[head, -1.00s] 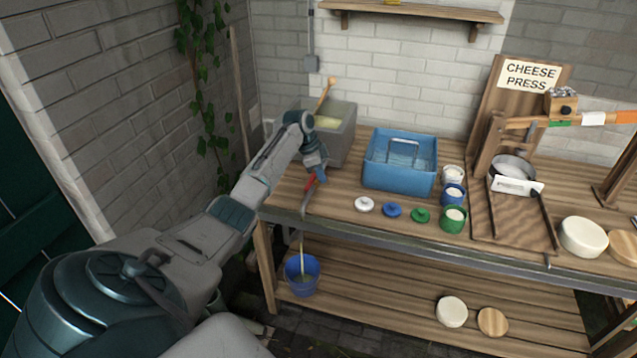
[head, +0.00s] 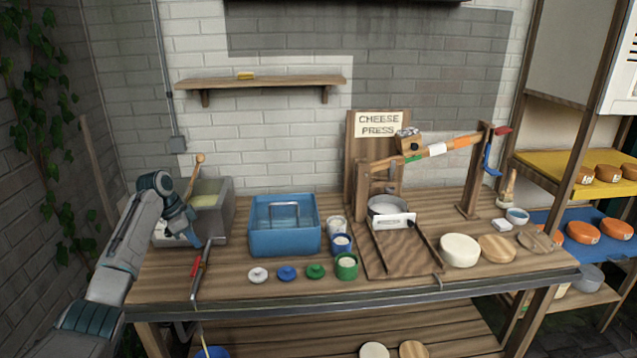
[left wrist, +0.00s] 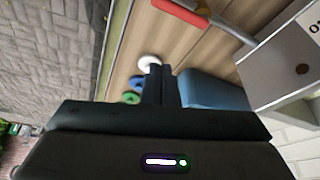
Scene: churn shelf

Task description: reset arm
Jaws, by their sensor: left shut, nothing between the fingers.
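My left arm comes in from the left in the head view. Its gripper (head: 196,240) hangs over the left part of the wooden bench, just above and left of a red-handled tool (head: 197,272). In the left wrist view the dark fingers (left wrist: 158,72) are together with nothing between them. The red handle also shows at the top of that view (left wrist: 182,11), apart from the fingers. My right gripper is in neither view.
The bench (head: 240,288) holds a grey bin (head: 222,215), a blue tub (head: 285,240), three lids beside small pots, a cheese press (head: 405,250), and pale cheese (head: 460,250). A wall shelf (head: 262,82) hangs above. Shelves with orange cheeses (head: 583,231) stand right.

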